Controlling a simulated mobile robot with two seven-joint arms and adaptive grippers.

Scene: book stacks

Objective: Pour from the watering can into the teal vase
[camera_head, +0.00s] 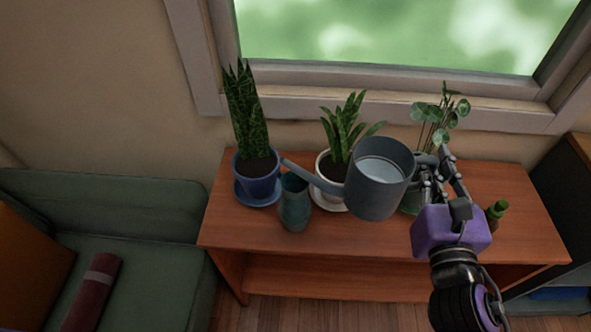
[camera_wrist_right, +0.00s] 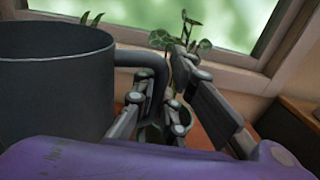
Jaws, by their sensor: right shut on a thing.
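The grey watering can (camera_head: 376,190) is held above the wooden table, with its spout pointing left. Its spout tip is just above and beside the mouth of the teal vase (camera_head: 294,207). The can looks close to level, and its open top shows a pale surface inside. My right gripper (camera_head: 431,170) is shut on the can's handle at its right side. In the right wrist view the can (camera_wrist_right: 55,85) fills the left, with the handle between the fingers. The teal vase stands upright near the table's front left. No stream shows at the spout. My left gripper is not in view.
The wooden table (camera_head: 235,228) also holds a snake plant in a blue pot (camera_head: 258,184), a plant in a white pot (camera_head: 327,172) and a leafy plant (camera_head: 437,122) behind my gripper. A green sofa (camera_head: 150,215) is left.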

